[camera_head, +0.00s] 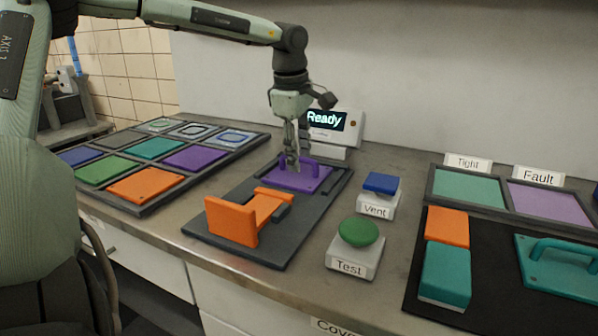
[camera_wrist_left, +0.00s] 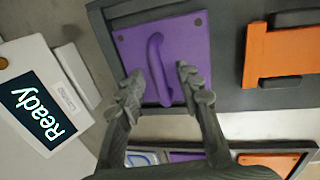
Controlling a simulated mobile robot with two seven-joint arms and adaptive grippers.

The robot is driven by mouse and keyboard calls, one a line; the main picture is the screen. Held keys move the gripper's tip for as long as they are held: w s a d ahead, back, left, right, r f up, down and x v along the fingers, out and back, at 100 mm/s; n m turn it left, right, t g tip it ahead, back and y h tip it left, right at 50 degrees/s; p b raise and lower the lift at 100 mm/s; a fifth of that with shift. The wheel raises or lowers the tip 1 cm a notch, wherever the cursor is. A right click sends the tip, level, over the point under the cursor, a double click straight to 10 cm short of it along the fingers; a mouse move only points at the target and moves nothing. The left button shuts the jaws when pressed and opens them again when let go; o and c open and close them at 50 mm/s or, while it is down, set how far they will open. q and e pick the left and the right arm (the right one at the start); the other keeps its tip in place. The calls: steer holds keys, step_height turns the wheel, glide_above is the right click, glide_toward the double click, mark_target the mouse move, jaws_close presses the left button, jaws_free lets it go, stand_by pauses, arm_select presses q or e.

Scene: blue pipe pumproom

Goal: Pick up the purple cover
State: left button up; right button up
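The purple cover (camera_head: 312,184) is a flat square plate with a raised handle. It lies on the back part of the dark grey base plate (camera_head: 225,232), behind the orange clamp-like piece (camera_head: 232,222). The fingers stand apart, with visible space beside the handle. Contact with the handle cannot be told. My right gripper is not in view.
A "Ready" display (camera_head: 328,124) stands close behind the gripper. The blue Vent button (camera_head: 381,183) and green Test button (camera_head: 358,232) are to the right. A rack of coloured tiles (camera_head: 146,187) lies left. A teal handled cover (camera_head: 555,270) lies on the black mat at right.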

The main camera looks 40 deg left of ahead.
arm_select(q)
steer(key=shift+f, duration=0.15)
jaws_close()
steer(key=shift+w, duration=0.1)
stand_by(0.4)
